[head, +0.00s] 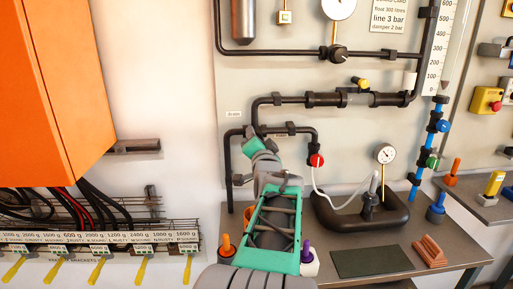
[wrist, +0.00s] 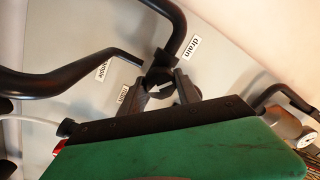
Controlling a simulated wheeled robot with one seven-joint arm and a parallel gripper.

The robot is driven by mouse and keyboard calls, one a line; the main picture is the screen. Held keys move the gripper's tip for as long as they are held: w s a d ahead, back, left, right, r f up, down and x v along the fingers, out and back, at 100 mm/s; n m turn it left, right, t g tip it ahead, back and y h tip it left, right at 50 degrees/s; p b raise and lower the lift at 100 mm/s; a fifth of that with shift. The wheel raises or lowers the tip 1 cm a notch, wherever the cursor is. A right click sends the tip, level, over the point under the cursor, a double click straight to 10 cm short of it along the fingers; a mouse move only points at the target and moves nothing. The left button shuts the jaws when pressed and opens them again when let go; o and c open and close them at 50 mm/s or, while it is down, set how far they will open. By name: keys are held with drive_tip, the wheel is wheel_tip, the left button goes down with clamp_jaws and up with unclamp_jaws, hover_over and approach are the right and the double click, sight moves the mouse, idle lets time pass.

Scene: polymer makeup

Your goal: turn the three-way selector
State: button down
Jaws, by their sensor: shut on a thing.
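The three-way selector (wrist: 161,76) is a dark knob where black pipes meet on the pale panel, in the middle of the wrist view. Labels around it read "drain" (wrist: 190,48), "main" (wrist: 123,93) and one partly hidden that seems to read "sample" (wrist: 101,72). My gripper (wrist: 163,90) has one dark finger on each side of the knob and is shut on it. A white mark shows between the fingers, but the exact pointing of the selector is hard to tell. In the head view my gripper (head: 258,142) covers most of the selector.
Black pipes (head: 290,53) run across the panel above and beside my gripper. A red valve (head: 317,160) with a white hose is close on the right. A gauge (head: 386,154) stands on a black base. The bench (head: 400,262) holds a dark mat and reddish bars.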

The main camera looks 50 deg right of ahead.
drive_tip(key=m+b, duration=0.3)
drive_tip(key=m, duration=0.1)
drive_tip(key=shift+m, duration=0.4)
drive_tip(key=shift+r+m+h+b, duration=0.1)
drive_tip(key=shift+m+h+b, duration=0.25)
drive_tip(key=shift+m, duration=0.25)
drive_tip(key=shift+r, duration=0.1)
drive_tip(key=c, duration=0.9)
unclamp_jaws()
drive_tip(key=b+v, duration=0.1)
drive_tip(key=v, duration=0.6)
drive_tip(key=shift+s+a, duration=0.25)
drive_tip(key=shift+a, duration=0.1)
